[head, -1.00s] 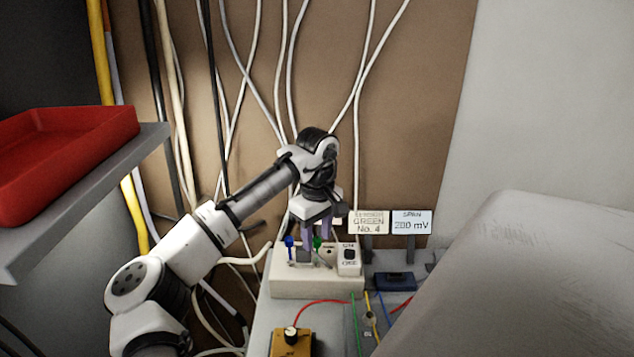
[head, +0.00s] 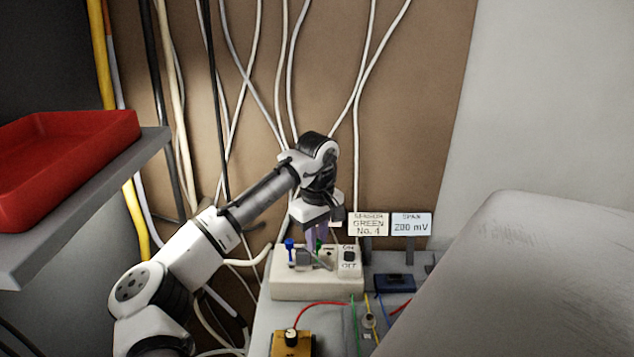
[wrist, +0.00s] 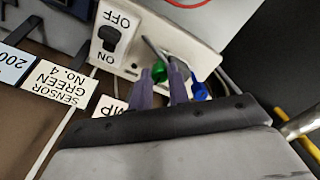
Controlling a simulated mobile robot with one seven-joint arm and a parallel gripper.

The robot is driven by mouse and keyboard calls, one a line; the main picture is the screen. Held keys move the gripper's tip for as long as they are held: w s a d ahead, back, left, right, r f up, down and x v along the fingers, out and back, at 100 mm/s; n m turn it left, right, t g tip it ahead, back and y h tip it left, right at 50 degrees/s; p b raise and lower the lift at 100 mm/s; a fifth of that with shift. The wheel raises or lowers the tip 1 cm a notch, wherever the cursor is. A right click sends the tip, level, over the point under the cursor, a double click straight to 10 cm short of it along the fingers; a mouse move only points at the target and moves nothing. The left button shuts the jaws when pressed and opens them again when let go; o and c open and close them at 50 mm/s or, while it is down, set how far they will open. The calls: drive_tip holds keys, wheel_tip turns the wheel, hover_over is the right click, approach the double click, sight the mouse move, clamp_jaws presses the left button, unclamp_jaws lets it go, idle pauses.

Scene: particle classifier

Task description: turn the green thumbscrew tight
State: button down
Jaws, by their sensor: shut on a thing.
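The green thumbscrew (head: 319,244) stands on the top of the white box (head: 290,287), mostly hidden by my fingers in the head view. In the wrist view the green head (wrist: 159,72) shows between my two purple fingers. My gripper (head: 317,238) points down over the box and is shut on this green head; it also shows in the wrist view (wrist: 164,76). A blue thumbscrew (head: 289,244) stands upright just to the left, close to my fingers; it also shows in the wrist view (wrist: 200,91).
An ON/OFF switch (head: 349,257) sits right of the thumbscrews. Label cards reading SENSOR GREEN No. 4 (head: 368,224) and SPAN 200 mV (head: 411,224) stand behind. An orange box with a knob (head: 291,343) is in front. A red tray (head: 70,150) lies on a shelf at left.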

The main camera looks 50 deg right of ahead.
drive_tip(key=m+p, duration=0.2)
drive_tip(key=m, duration=0.1)
drive_tip(key=shift+s+r+p, duration=0.1)
drive_tip(key=shift+r+p, duration=0.1)
drive_tip(key=shift+p, duration=0.2)
drive_tip(key=m+p, duration=0.4)
drive_tip(key=m, duration=0.1)
drive_tip(key=m+p, duration=0.2)
drive_tip(key=m, duration=0.2)
drive_tip(key=m+p, duration=0.1)
drive_tip(key=m, duration=0.2)
drive_tip(key=shift+f+m, duration=0.15)
drive_tip(key=shift+m, duration=0.15)
drive_tip(key=m, duration=0.4)
drive_tip(key=shift+m, duration=0.3)
drive_tip(key=m, duration=0.9)
drive_tip(key=shift+m, duration=1.9)
